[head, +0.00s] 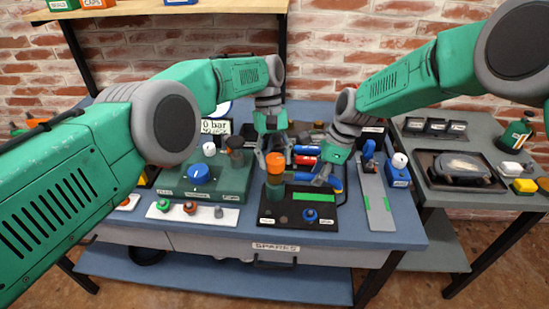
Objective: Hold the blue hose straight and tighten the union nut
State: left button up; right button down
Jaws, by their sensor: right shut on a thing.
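My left gripper (274,152) hangs over the back of the black plate (290,236), its fingers spread, just above and behind an orange-topped upright cylinder (275,178). I cannot tell whether it touches the cylinder. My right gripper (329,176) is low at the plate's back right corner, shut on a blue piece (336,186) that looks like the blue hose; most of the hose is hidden. A blue round fitting (310,215) sits at the plate's front right. I cannot tell which part is the union nut.
A green box with a blue knob (200,174) stands left of the plate. A white strip with small knobs (206,217) lies in front of it. A grey panel with green marks (375,200) lies right. A side table (440,203) holds a dark tray. The bench's front edge is clear.

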pick_arm(q)
jog(key=o, duration=0.4)
jog(key=shift+d, duration=0.4)
jog(key=shift+w+d, duration=0.15)
jog(key=shift+a, duration=0.4)
